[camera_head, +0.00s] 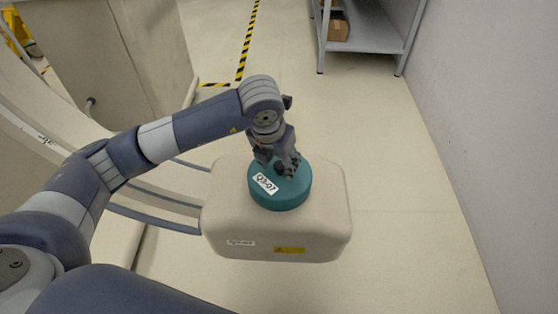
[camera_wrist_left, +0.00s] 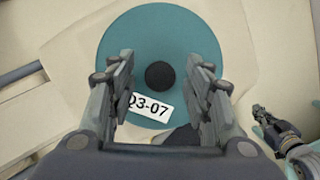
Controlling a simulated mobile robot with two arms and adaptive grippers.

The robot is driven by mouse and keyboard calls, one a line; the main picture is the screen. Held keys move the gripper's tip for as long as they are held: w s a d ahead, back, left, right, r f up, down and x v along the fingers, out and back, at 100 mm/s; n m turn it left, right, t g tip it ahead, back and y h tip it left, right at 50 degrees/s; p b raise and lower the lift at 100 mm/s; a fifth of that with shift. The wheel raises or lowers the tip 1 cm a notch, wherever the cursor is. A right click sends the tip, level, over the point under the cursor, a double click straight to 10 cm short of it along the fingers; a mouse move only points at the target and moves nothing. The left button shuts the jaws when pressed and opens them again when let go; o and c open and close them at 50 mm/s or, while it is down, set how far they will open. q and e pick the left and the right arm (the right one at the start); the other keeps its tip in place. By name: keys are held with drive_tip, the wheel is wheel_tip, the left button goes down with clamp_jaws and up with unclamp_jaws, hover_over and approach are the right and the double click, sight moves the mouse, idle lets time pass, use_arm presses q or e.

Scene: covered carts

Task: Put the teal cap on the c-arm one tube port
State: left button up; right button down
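The teal cap (camera_head: 281,192) is a round disc with a white label reading Q3-07. It sits on the top of the beige block-shaped c-arm housing (camera_head: 325,222); the port itself is hidden. My left gripper (camera_head: 276,168) is just above the cap. In the left wrist view, the cap (camera_wrist_left: 124,38) has a dark round knob (camera_wrist_left: 160,75) at its middle. The fingers of my left gripper (camera_wrist_left: 162,78) are apart on either side of the knob, with gaps to it. My right gripper (camera_wrist_left: 263,117) shows small at the right edge; its opening is unclear.
The c-arm's curved beige arc (camera_head: 155,195) runs left from the housing, behind my left arm. A grey shelf (camera_head: 365,35) with a cardboard box (camera_head: 338,28) stands at the back. A white wall (camera_head: 480,120) is on the right. The floor between is clear.

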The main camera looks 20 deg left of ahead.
sight(273, 183)
use_arm(q)
drive_tip(key=shift+r, duration=0.1)
drive_tip(key=p+v, duration=0.1)
drive_tip(key=v, duration=1.1)
use_arm(e)
drive_tip(key=s+f, duration=0.1)
drive_tip(key=f, duration=0.2)
drive_tip(key=s+f, duration=0.1)
drive_tip(key=f, duration=0.1)
drive_tip(key=shift+s+d, duration=0.2)
drive_tip(key=shift+s, duration=0.1)
use_arm(q)
drive_tip(key=shift+w, duration=0.1)
